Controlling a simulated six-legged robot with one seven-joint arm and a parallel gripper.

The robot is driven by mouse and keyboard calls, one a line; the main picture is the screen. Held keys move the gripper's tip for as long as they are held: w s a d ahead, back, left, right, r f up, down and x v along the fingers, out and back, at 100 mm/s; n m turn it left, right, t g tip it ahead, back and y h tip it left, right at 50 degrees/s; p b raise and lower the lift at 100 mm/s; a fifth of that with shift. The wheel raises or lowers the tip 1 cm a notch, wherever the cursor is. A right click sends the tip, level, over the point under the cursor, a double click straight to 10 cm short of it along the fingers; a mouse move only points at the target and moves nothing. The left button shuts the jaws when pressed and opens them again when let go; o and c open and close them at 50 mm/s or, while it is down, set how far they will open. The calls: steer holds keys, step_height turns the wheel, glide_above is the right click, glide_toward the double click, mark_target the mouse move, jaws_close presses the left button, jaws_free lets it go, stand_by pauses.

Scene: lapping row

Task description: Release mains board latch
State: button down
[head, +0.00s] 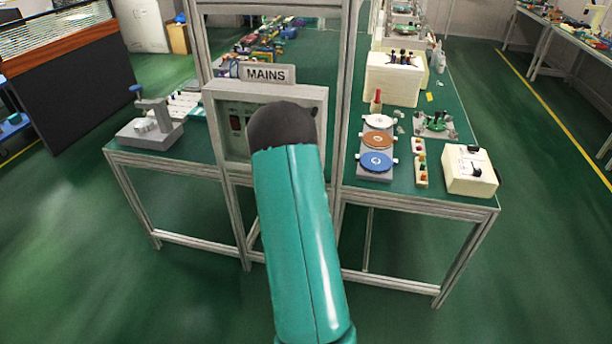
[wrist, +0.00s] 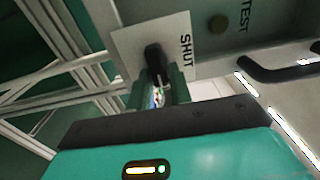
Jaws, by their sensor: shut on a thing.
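The mains board (head: 225,125) is a grey box on an aluminium frame under a MAINS sign (head: 267,73). My teal arm covers its right part and hides my gripper in the head view. In the wrist view, a black latch handle (wrist: 154,58) stands on a pale plate (wrist: 128,45) marked SHUT. My gripper (wrist: 158,88) has its fingers on either side of the handle and is shut on it. The handle's lower end is partly hidden between the fingers.
A green bench (head: 400,190) holds coloured discs (head: 377,140) and a cream control box (head: 468,170). Open floor lies in front.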

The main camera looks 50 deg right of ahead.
steer(key=c, duration=1.4)
jaws_free()
steer(key=shift+o, duration=0.2)
steer(key=v, duration=1.3)
steer(key=shift+s+a, duration=0.15)
steer(key=shift+a, duration=0.2)
